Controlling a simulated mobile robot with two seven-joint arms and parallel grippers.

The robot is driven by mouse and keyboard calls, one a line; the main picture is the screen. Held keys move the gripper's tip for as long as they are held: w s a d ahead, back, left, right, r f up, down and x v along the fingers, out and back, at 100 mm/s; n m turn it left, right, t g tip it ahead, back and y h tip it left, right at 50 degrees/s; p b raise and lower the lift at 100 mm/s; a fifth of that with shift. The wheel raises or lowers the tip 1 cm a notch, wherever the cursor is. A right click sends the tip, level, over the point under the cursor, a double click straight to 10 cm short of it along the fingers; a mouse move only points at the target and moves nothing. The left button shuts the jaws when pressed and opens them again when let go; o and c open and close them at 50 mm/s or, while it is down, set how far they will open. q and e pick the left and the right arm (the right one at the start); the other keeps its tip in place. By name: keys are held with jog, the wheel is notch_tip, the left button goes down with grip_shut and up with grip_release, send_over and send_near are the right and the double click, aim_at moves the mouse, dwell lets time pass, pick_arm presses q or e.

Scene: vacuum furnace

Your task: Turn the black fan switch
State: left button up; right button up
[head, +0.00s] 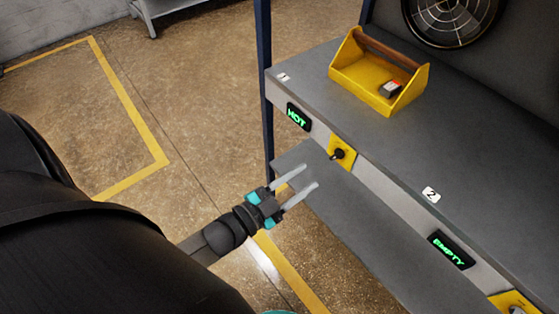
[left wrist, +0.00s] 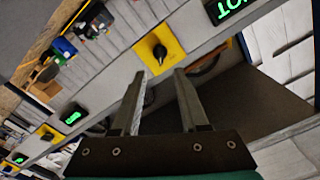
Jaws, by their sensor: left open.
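A gap shows between the fingertips and the knob.
The grey bench (head: 395,140) carries a yellow tote (head: 370,85) with a small red and grey item. A round fan (head: 452,20) stands behind. A green EMPTY sign (head: 450,250) and another yellow plate (head: 505,300) are further right. A lower shelf (head: 345,220) lies below the bench.

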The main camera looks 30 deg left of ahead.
pick_arm(q)
jog(key=v, duration=0.6)
dwell(0.4)
